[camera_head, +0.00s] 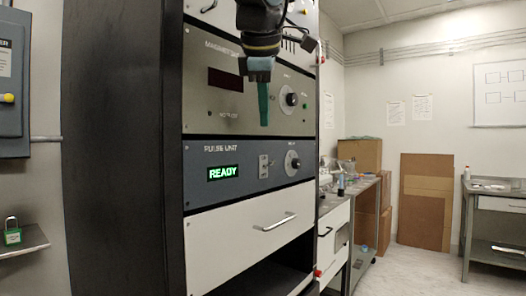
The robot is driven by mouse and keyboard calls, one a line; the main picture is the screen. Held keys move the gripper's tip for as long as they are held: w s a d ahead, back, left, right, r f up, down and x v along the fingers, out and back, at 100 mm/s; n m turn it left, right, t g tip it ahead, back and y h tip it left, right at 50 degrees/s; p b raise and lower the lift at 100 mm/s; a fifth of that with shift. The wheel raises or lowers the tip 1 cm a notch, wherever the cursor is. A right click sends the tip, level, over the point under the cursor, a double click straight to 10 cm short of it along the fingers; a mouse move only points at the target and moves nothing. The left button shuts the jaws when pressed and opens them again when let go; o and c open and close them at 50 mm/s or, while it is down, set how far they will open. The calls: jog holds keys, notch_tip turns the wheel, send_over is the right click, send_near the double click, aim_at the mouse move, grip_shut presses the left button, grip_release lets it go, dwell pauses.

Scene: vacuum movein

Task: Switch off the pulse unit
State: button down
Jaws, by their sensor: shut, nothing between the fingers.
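The pulse unit (230,188) is a blue-grey panel in the black rack, labelled "PULSE UNIT". Its display (223,173) is lit green and reads "READY". A small switch plate (264,167) sits right of the display, and a round knob (292,163) sits further right. The switch position is too small to tell. My gripper (264,122) hangs down from the top, with its teal fingers shut and empty. It appears in front of the magnet panel, above the switch plate and apart from the pulse unit in the picture.
The magnet panel (207,104) has a dark display and a knob (291,99). A white drawer (230,226) with a protruding handle (275,222) is below the pulse unit. Benches and boxes stand at right; open floor lies between.

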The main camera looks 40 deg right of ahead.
aim_at(267, 165)
jog(key=p+x, duration=0.2)
jog(key=x, duration=0.8)
jog(key=shift+a, duration=0.1)
jog(key=shift+f+b, duration=0.2)
jog(key=shift+b, duration=0.1)
jog(key=shift+s+t, duration=0.15)
jog(key=shift+t, duration=0.15)
